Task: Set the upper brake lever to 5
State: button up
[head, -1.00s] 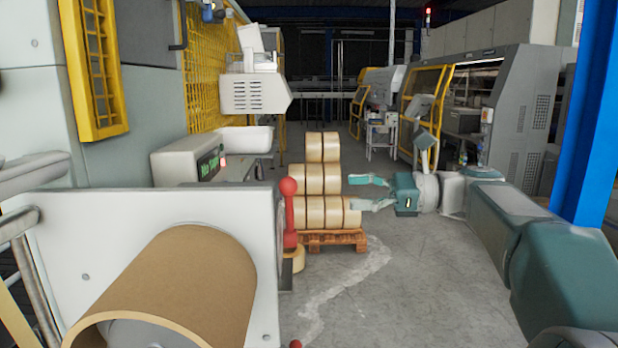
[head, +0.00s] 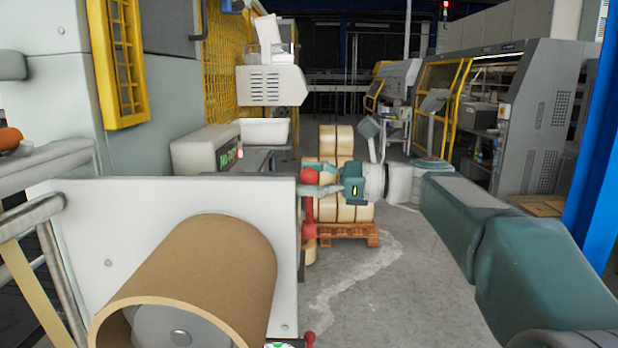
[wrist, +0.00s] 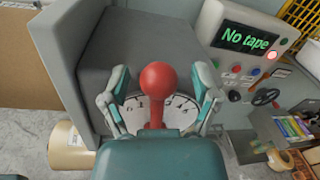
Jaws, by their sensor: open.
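The upper brake lever is red with a round ball knob (head: 308,175). It stands upright at the right edge of the white machine panel (head: 200,195). In the wrist view its ball (wrist: 158,80) is centred between my fingers, with a numbered dial (wrist: 180,112) behind it. The lever hides the middle of the dial, so I cannot read its setting. My gripper (head: 324,182) is open around the knob, with a gap on both sides in the wrist view (wrist: 161,75). A second red knob (head: 309,337) shows low in the head view, mostly cut off.
A cardboard roll (head: 215,265) sticks out of the panel. Stacked tape rolls (head: 357,213) stand on a wooden pallet (head: 350,234) behind my gripper. A control box (wrist: 245,45) reads "No tape". A blue post (head: 590,150) is at right. Floor between is clear.

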jog(key=shift+a, duration=0.15)
jog(key=shift+c, duration=0.5)
grip_shut()
jog(key=shift+w+d+m, duration=0.2)
jog(key=shift+w+m, duration=1.45)
jog(key=shift+m, duration=0.15)
jog(key=shift+w+f+m+g+h, duration=0.2)
jog(key=shift+w+f+m, duration=0.05)
jog(key=shift+w+m, duration=0.6)
jog(key=shift+w+f+m+g+h, duration=0.2)
jog(key=shift+w+m, duration=0.5)
jog(key=shift+m, duration=0.15)
